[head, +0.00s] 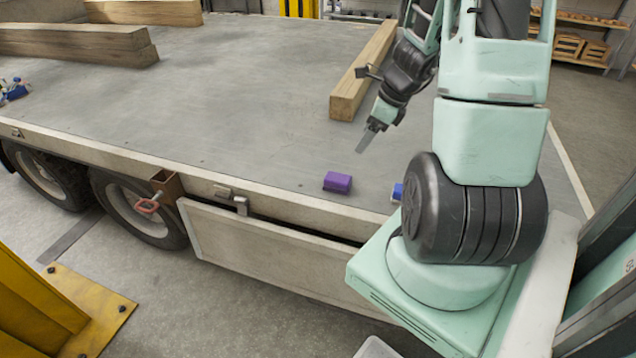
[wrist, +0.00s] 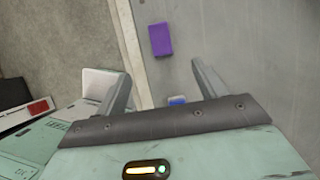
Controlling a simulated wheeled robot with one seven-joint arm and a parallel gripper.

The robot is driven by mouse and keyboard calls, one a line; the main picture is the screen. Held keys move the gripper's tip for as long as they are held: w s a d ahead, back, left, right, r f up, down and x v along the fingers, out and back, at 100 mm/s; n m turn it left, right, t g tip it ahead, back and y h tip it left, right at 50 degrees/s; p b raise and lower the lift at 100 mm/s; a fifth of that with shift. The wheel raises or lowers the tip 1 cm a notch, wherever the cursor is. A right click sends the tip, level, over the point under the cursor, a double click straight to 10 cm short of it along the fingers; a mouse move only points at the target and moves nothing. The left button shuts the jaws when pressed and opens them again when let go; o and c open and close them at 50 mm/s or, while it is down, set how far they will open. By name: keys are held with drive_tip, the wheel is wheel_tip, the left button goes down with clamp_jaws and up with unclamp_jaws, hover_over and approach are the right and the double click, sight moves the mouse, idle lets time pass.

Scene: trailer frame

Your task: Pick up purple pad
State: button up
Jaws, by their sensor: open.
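The purple pad (head: 338,182) is a small purple block lying on the grey trailer bed near its front edge. In the wrist view the purple pad (wrist: 160,39) lies beyond the fingertips, near the pale edge strip. My gripper (head: 367,141) is above the bed, up and to the right of the pad in the head view, and apart from it. In the wrist view my gripper (wrist: 158,70) has its two fingers spread wide with nothing held. In the head view the far finger is hard to make out.
A small blue and white object (head: 397,192) lies right of the pad, partly hidden by my arm; it also shows between the fingers (wrist: 177,100). A wooden beam (head: 362,75) lies behind my gripper. More beams (head: 75,42) lie far left. The bed's middle is clear.

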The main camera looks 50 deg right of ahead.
sight(338, 177)
drive_tip(key=b+x, duration=0.6)
drive_tip(key=x, duration=1.1)
drive_tip(key=shift+f+b, duration=0.2)
drive_tip(key=shift+b, duration=0.1)
drive_tip(key=c, duration=1.1)
